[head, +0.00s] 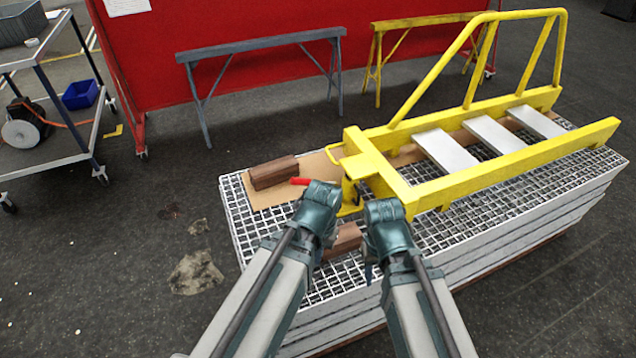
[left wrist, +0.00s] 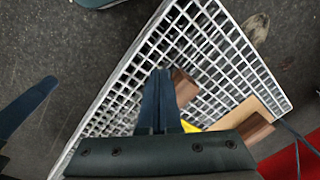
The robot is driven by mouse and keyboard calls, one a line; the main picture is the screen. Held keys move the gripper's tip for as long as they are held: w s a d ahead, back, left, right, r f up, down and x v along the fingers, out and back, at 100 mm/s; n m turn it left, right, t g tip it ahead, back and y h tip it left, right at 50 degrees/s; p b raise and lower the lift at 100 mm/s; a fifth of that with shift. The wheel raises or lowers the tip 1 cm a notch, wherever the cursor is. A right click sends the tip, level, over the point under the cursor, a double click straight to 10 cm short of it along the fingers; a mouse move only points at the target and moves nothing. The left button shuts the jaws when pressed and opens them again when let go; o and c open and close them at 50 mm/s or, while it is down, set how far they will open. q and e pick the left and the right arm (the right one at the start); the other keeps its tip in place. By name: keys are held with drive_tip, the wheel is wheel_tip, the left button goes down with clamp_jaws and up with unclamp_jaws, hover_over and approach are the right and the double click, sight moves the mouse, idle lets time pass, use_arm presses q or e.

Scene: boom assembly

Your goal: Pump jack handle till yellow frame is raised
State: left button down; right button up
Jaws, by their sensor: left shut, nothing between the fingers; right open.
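The yellow frame (head: 490,178), with its rail and white steps, lies over the grating stack on the right side of the head view. The red-gripped jack handle (head: 300,181) sticks out leftward at the frame's near left end, just behind my left wrist. The jack's body is mostly hidden by my arms. My left gripper (left wrist: 160,75) is shut and empty above the grating, its fingers pointing down beside a brown block; the handle is not between them. My right gripper (head: 369,270) is open and empty, to the right of the left one, with its fingers partly hidden.
The white grating stack (head: 243,222) carries two brown blocks, one at its far left (head: 273,172) and one behind my left gripper (head: 343,240). A brown board (head: 262,200) lies under the far block. Sawhorses (head: 262,47) and a red panel stand behind. A cart (head: 60,140) stands left.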

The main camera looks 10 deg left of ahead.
use_arm(q)
drive_tip(key=w+a+f+n+t+y+b, duration=0.1)
drive_tip(key=w+a+f+n+b, duration=0.15)
drive_tip(key=w, duration=0.35)
drive_tip(key=w+a+f+n+t+y+b, duration=0.1)
drive_tip(key=w+a+f+y+b, duration=0.1)
drive_tip(key=w+a+f+b, duration=0.3)
drive_tip(key=w+d+r+n+t+y, duration=0.1)
drive_tip(key=w+d+r+t+y, duration=0.1)
drive_tip(key=w+r, duration=0.3)
drive_tip(key=w+d+r+n+t+y, duration=0.2)
drive_tip(key=w+r, duration=0.4)
drive_tip(key=w, duration=0.4)
drive_tip(key=shift+w+d+t+y+p, duration=0.3)
drive_tip(key=shift+d+t+y+p, duration=0.25)
drive_tip(key=shift+d+t, duration=0.45)
drive_tip(key=b, duration=0.7)
hover_over(313, 182)
drive_tip(key=s, duration=0.3)
wheel_tip(313, 182, down, 7)
drive_tip(key=shift+s+a+f+b, duration=0.25)
drive_tip(key=shift+a+f+b, duration=0.55)
drive_tip(key=shift+b, duration=0.1)
